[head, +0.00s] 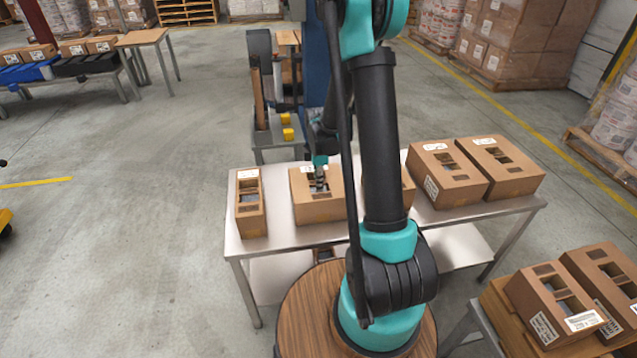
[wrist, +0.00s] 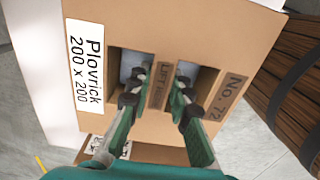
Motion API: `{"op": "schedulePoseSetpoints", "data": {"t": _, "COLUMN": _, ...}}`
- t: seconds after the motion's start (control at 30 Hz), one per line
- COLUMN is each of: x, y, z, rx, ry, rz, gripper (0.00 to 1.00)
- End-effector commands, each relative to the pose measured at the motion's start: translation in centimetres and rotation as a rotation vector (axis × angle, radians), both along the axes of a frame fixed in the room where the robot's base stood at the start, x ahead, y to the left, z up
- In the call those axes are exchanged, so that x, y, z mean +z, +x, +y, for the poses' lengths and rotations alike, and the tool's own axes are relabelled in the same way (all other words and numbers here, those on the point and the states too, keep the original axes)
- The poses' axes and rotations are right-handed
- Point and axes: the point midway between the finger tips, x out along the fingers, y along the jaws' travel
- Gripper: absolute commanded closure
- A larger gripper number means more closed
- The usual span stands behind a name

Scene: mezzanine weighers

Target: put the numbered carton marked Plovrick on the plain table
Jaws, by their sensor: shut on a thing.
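The Plovrick carton (wrist: 110,45) fills much of the wrist view; it is brown, with a white label "Plovrick 200 x 200" and a tag "No. 72". My gripper (wrist: 160,85) has one finger in each of its two top openings and is shut on the strip between them, marked "LIFT HERE". In the head view my gripper (head: 319,178) is at the top of this carton (head: 318,210), over the metal bench (head: 285,240). I cannot tell whether the carton touches the bench. A bare wood-topped table (head: 142,38) stands at the far left.
A narrow carton (head: 251,222) stands left of the held one. Another carton (head: 408,190) is partly behind my arm, and two more (head: 445,190) stand at the bench's right. More cartons (head: 545,320) sit at lower right.

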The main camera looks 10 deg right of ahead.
Motion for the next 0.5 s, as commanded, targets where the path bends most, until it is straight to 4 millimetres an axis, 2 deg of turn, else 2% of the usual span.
{"op": "schedulePoseSetpoints", "data": {"t": 0.27, "x": -0.27, "y": 0.03, "z": 0.0, "rx": 0.0, "ry": 0.0, "rz": 0.0, "gripper": 1.0}}
{"op": "schedulePoseSetpoints", "data": {"t": 0.3, "x": -0.27, "y": 0.03, "z": 0.0, "rx": 0.0, "ry": 0.0, "rz": 0.0, "gripper": 0.77}}
{"op": "schedulePoseSetpoints", "data": {"t": 0.43, "x": -0.25, "y": 0.02, "z": 0.0, "rx": 0.0, "ry": 0.0, "rz": 0.0, "gripper": 0.61}}
{"op": "schedulePoseSetpoints", "data": {"t": 0.5, "x": -0.24, "y": 0.02, "z": 0.0, "rx": 0.0, "ry": 0.0, "rz": 0.0, "gripper": 0.6}}
